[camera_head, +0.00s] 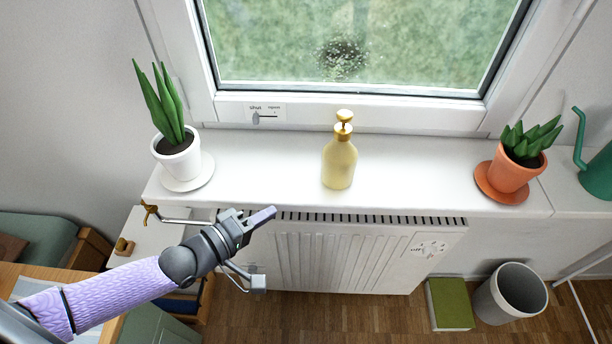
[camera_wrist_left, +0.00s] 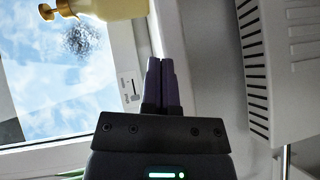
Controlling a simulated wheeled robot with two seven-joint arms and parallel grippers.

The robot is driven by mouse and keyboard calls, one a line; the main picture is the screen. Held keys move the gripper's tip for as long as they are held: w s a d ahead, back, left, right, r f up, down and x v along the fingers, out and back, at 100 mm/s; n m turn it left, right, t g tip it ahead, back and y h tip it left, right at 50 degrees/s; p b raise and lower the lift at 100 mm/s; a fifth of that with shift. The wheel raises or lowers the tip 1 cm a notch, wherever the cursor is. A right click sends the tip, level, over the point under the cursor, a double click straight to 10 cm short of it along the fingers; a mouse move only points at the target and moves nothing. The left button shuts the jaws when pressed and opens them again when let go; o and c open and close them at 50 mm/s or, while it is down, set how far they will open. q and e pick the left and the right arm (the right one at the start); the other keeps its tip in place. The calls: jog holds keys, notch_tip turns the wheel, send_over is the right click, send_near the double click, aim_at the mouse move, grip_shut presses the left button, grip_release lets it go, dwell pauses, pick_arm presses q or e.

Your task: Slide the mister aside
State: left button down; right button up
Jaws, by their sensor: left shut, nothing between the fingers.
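The mister (camera_head: 340,163) is a pale yellow bottle with a gold pump top. It stands upright on the white windowsill (camera_head: 258,165), near the middle of the window. In the left wrist view the mister (camera_wrist_left: 108,8) shows at the top, partly cut off by the frame edge. My left gripper (camera_head: 270,212) is shut and empty. In the head view it appears in front of the sill, to the left of and below the mister, apart from it. Its closed fingers also show in the left wrist view (camera_wrist_left: 161,72). My right gripper is not in view.
A snake plant in a white pot (camera_head: 178,160) stands on the sill at left, a succulent in an orange pot (camera_head: 512,175) at right. A green watering can (camera_head: 597,172) is at the far right. A radiator (camera_head: 340,255) is below. The sill beside the mister is clear.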

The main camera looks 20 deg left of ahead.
aim_at(340, 155)
pick_arm(q)
jog(key=a+r+n, duration=0.1)
jog(key=w+a+r+n+t, duration=0.1)
jog(key=a+r, duration=0.1)
jog(key=shift+a+r+t+h, duration=0.15)
jog(key=shift+a+t+h, duration=0.15)
jog(key=shift+h, duration=0.1)
jog(key=shift+a+r, duration=0.15)
jog(key=shift+a, duration=0.05)
jog(key=b+x, duration=0.2)
jog(key=x, duration=0.7)
jog(key=shift+w+d, duration=0.1)
jog(key=shift+w, duration=0.05)
jog(key=d, duration=0.1)
jog(key=w+d, duration=0.1)
jog(key=d, duration=0.1)
jog(key=shift+w+d+r, duration=0.1)
jog(key=shift+d+r, duration=0.05)
jog(key=shift+d, duration=0.1)
jog(key=shift+w+d, duration=0.1)
jog(key=shift+d, duration=0.2)
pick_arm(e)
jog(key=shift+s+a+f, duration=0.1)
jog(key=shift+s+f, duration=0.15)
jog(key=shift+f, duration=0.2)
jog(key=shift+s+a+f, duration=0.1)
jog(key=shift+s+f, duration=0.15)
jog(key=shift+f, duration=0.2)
pick_arm(q)
jog(key=shift+d, duration=0.1)
